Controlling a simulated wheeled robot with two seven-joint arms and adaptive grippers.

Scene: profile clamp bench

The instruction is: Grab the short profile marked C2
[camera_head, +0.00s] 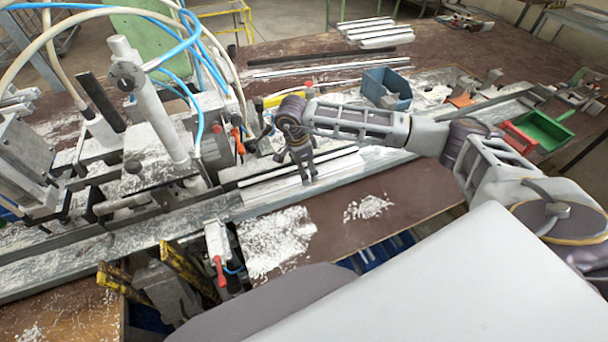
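Short pale profiles (273,190) lie side by side along the metal rail in the middle of the bench. No C2 marking is readable at this size, so I cannot tell which one is C2. My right gripper (309,181) comes in from the right and points down at these profiles. Its two fingertips show slightly apart, at or just above the pale strips. I cannot tell whether a profile is between them. My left gripper is not in view.
A clamp machine (150,130) with blue and white hoses stands at the left. A blue bin (387,88) stands behind my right arm. Green (545,130) and red trays are at the right. White shavings (275,240) cover the front.

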